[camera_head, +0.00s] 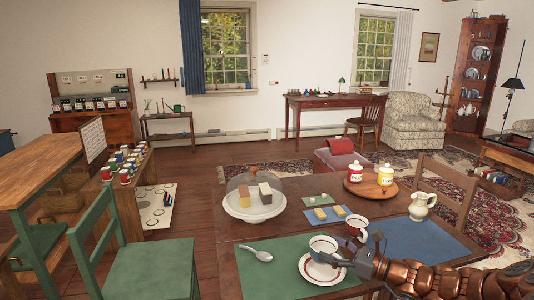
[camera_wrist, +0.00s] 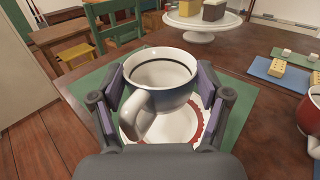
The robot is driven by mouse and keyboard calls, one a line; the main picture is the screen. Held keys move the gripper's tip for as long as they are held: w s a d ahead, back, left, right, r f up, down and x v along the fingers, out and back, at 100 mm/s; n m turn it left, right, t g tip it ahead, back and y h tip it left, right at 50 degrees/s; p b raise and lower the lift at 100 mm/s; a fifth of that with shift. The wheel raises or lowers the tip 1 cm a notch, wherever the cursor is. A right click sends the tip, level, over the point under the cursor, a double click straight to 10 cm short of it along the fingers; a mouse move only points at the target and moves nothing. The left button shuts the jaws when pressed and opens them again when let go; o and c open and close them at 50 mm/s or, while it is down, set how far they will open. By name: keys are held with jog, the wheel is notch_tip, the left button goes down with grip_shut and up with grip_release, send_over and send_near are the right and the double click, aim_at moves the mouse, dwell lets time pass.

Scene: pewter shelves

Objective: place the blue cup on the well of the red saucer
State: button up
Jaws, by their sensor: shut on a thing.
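The blue cup (camera_head: 322,243) is white inside with a dark blue outside. In the wrist view the cup (camera_wrist: 163,98) is upright between the fingers, its handle toward the camera. My gripper (camera_wrist: 160,82) is shut on it; in the head view my gripper (camera_head: 346,254) reaches in from the right. The red saucer (camera_head: 320,279), white with a red patterned rim, lies on the green placemat under the cup. The saucer's rim also shows in the wrist view (camera_wrist: 196,135). The cup hides part of the saucer, and I cannot tell whether they touch.
A red-and-white cup (camera_head: 356,229) stands close behind my gripper. A spoon (camera_head: 257,254) lies left on the green placemat (camera_head: 265,279). A cake stand (camera_head: 253,209), small trays, a cream pitcher (camera_head: 421,207) and lidded jars stand farther back. A green chair (camera_head: 150,265) is at left.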

notch_tip(320, 180, up, 10)
jog(key=p, duration=1.5)
jog(key=shift+f, duration=0.15)
